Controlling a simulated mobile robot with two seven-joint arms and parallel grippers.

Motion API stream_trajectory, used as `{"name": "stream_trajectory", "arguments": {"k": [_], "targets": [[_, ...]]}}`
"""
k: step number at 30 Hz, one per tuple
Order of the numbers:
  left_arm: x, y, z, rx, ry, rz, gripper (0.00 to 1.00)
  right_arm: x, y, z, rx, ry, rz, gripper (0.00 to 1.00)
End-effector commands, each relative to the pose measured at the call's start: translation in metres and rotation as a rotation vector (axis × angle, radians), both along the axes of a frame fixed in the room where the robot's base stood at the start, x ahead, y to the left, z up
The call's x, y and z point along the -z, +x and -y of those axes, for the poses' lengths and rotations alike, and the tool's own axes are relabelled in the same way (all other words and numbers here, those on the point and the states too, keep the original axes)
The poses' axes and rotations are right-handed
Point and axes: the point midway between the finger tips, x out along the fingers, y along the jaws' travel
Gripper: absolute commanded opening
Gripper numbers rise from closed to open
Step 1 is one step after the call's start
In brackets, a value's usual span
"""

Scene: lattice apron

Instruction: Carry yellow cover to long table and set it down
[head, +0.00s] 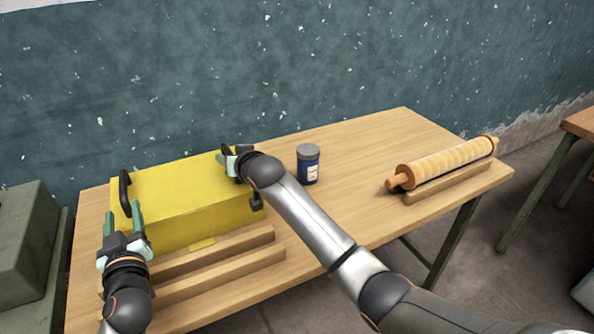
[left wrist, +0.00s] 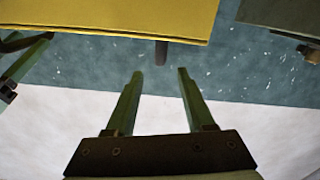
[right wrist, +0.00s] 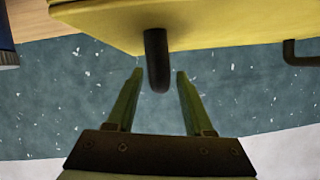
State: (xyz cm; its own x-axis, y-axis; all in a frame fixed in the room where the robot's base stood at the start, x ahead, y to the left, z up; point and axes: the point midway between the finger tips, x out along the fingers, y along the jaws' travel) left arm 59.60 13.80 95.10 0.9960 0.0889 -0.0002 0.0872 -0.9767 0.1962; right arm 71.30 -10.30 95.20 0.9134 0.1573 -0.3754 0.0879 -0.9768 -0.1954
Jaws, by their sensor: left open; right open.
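The yellow cover (head: 185,190), box-shaped with dark handles, sits on a wooden table (head: 365,150). One handle (head: 124,192) stands at its left end. My left gripper (head: 123,211) is open at the cover's near left corner. In the left wrist view, a dark handle end (left wrist: 161,52) is just beyond its fingertips, apart from them. My right gripper (head: 228,160) is open at the cover's right end. In the right wrist view, a dark handle (right wrist: 157,60) reaches down between its fingertips, with no firm hold visible. My right arm hides part of the cover's right end.
A blue jar with a grey lid (head: 308,165) stands right of the cover. A rolling-pin-like roller (head: 445,163) lies on a wooden stand at the right. Wooden rails (head: 215,275) lie before the cover. Another table (head: 580,123) is at the right edge; a grey-green box (head: 25,240) is left.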

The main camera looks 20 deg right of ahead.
Motion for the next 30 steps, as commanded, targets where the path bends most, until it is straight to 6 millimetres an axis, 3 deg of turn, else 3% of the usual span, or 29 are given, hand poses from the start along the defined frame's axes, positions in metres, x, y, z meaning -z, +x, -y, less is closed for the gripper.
{"name": "stream_trajectory", "arguments": {"k": [21,30], "targets": [[0.0,0.0,0.0,0.0,0.0,0.001,0.54,-0.036,-0.087,0.015,-0.001,0.0,0.002,0.52],[0.0,0.0,0.0,0.0,0.0,0.001,0.54,-0.043,-0.106,0.019,0.001,0.0,0.0,0.52]]}}
